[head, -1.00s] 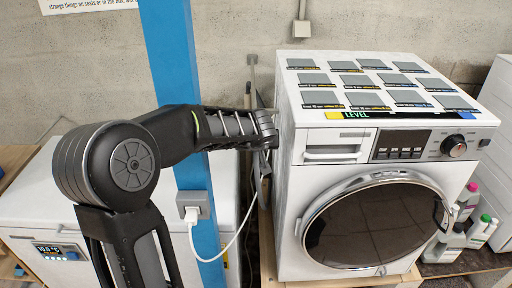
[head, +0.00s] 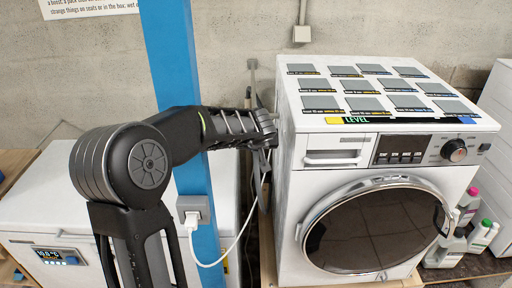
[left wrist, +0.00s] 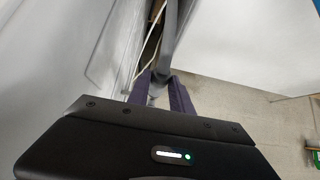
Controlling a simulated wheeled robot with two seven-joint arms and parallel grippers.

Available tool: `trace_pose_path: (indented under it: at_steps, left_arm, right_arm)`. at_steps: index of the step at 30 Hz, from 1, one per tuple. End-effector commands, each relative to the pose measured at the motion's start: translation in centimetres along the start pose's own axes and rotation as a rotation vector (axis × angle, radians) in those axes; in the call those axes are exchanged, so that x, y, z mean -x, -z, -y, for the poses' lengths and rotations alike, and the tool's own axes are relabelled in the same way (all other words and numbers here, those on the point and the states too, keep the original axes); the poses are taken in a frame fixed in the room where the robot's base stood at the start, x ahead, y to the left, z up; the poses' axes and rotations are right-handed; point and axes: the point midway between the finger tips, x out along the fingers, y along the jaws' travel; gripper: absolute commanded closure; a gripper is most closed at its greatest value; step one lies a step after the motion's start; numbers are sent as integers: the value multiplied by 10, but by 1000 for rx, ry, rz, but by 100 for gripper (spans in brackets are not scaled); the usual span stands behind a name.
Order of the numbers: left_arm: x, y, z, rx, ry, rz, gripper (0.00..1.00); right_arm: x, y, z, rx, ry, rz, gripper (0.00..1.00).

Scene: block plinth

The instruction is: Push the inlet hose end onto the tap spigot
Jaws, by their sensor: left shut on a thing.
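My left arm reaches into the gap beside the white washing machine (head: 300,165). In the head view my left gripper (head: 262,178) is dark, seen edge-on and partly hidden by the machine's side. In the left wrist view its two purple-grey fingers (left wrist: 159,84) are shut on a pale grey piece, seemingly the inlet hose end (left wrist: 157,88). A grey hose-like length (left wrist: 172,38) runs on beyond the fingertips. I cannot make out the tap spigot for certain. A small grey fitting with a thin pipe (head: 252,64) shows on the wall behind the gap. My right gripper is not in view.
A blue post (head: 176,75) stands close behind my left arm, with a socket and white plug (head: 191,216) and a hanging cord. A white chest appliance (head: 30,222) is at left. Bottles (head: 470,225) stand right of the machine. The gap is narrow.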

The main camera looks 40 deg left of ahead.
Motion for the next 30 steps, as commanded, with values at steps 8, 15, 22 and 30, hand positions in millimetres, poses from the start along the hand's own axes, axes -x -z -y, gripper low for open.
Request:
trace_pose_path:
  at_steps: [8, 15, 22, 30]
  left_arm:
    - [-3, 3, 0, 0, -1, 0, 100]
    - [-3, 3, 0, 0, -1, 0, 55]
    - [-3, 3, 0, 0, -1, 0, 49]
    - [-3, 2, 0, 0, 0, 1, 29]
  right_arm:
    - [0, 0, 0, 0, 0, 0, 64]
    - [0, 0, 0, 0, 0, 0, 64]
    - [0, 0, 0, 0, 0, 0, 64]
    - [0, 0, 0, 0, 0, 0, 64]
